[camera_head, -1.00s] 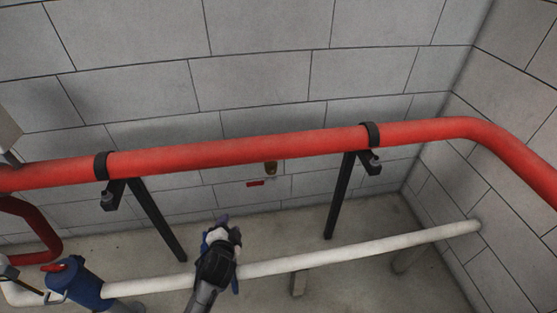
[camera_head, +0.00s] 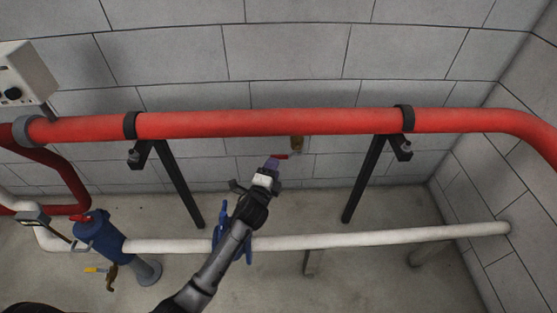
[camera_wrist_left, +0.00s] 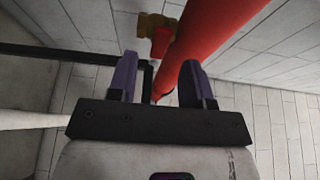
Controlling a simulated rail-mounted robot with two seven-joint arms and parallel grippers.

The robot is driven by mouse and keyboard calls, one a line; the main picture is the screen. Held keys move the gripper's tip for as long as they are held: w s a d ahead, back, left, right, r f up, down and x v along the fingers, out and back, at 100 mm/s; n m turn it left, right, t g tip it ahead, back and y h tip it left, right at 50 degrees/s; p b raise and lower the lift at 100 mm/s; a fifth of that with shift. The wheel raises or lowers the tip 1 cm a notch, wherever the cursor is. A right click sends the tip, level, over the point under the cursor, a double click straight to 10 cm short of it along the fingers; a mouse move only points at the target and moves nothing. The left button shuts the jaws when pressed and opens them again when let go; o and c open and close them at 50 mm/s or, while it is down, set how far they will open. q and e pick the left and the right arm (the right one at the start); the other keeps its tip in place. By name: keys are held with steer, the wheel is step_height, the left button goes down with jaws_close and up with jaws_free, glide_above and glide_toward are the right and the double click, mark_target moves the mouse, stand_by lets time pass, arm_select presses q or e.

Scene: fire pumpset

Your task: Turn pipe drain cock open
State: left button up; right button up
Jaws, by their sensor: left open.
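The drain cock (camera_head: 297,143) is a small brass fitting under the red pipe (camera_head: 262,123). Its red lever (camera_head: 281,156) points left in the head view. My left gripper (camera_head: 271,165) is just below and left of the lever, partly overlapping its left end in the picture. In the left wrist view, the brass cock (camera_wrist_left: 152,24) and red lever (camera_wrist_left: 161,42) appear beyond the purple fingertips of the open left gripper (camera_wrist_left: 158,75). No grip on the lever shows; whether a finger touches it is unclear. My right gripper is not in view.
Black brackets (camera_head: 175,180) and (camera_head: 365,182) support the red pipe on both sides of the cock. A white pipe (camera_head: 330,241) runs low behind my arm, with a blue valve (camera_head: 226,235) on it. A blue strainer (camera_head: 103,240) stands at lower left. Block walls close the back and right.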

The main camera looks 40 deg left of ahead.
mark_target(278, 157)
arm_select(q)
steer(key=shift+b+x, duration=0.7)
steer(key=shift+x, duration=2.05)
jaws_close()
